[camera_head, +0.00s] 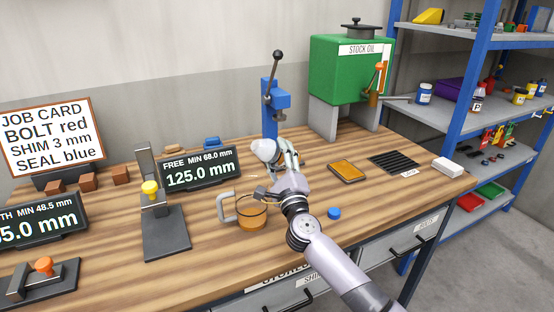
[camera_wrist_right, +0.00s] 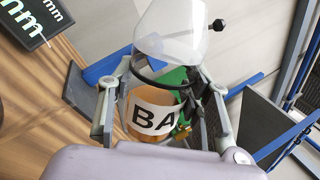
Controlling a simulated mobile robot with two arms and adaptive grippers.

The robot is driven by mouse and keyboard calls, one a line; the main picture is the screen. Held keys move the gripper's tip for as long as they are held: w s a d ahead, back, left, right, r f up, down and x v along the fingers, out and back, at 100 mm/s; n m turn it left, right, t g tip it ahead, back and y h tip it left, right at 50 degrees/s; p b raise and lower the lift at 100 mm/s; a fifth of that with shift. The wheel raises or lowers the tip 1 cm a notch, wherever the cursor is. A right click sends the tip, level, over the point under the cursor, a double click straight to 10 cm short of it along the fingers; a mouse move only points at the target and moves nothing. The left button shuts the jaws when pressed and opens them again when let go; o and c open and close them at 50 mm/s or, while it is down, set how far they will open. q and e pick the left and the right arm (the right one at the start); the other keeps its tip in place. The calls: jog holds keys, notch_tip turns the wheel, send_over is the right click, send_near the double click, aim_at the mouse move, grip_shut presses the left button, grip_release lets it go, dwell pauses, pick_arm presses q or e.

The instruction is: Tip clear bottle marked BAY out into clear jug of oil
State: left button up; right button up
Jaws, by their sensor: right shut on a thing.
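The clear bottle marked BAY (camera_wrist_right: 168,48) is in my right gripper (camera_wrist_right: 160,90). Its white label (camera_wrist_right: 154,117) shows the letters BA, the rest hidden, with amber colour around it. In the head view the bottle (camera_head: 265,150) is tilted, its pale clear end toward the left, held by my right gripper (camera_head: 287,162) above the bench. The clear jug of oil (camera_head: 251,213) stands upright on the bench, below and left of the gripper, with amber oil inside and a handle at its left. My right arm hides part of the jug's right side. My left gripper is out of view.
A blue cap (camera_head: 334,213) lies right of my arm. A gauge stand (camera_head: 164,230) is left of the jug; a display (camera_head: 202,170) and blue press (camera_head: 276,98) are behind. A green stock oil tank (camera_head: 340,75) stands at back right. An amber tray (camera_head: 346,171) lies right.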

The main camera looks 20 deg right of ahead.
jog(key=shift+d+f+n+y+b, duration=0.15)
jog(key=shift+f+n+y+b, duration=0.05)
jog(key=shift+n+y+b, duration=0.25)
jog(key=shift+d+f+n+t+y+b, duration=0.25)
jog(key=shift+n+y+b, duration=0.1)
jog(key=shift+n, duration=0.6)
jog(key=shift+d+f+n+t+y+b, duration=0.15)
jog(key=shift+f+n+y+b, duration=0.15)
jog(key=shift+n, duration=0.6)
jog(key=shift+f+n+y+b, duration=0.2)
jog(key=shift+n+y+b, duration=0.2)
jog(key=shift+n, duration=0.35)
jog(key=shift+f+n+y+b, duration=0.2)
jog(key=shift+n+y+b, duration=0.2)
jog(key=shift+n, duration=0.35)
jog(key=n, duration=0.1)
jog(key=n+y, duration=0.1)
jog(key=shift+f+n+y+b, duration=0.25)
jog(key=shift+n+y+b, duration=0.05)
jog(key=shift+n+b, duration=0.1)
jog(key=shift+r+p, duration=0.3)
jog(key=shift+r, duration=0.05)
jog(key=shift+a+r+n+y, duration=0.2)
jog(key=shift+r+n+y, duration=0.3)
jog(key=shift+n, duration=0.5)
jog(key=shift+f, duration=0.1)
jog(key=shift+p, duration=0.3)
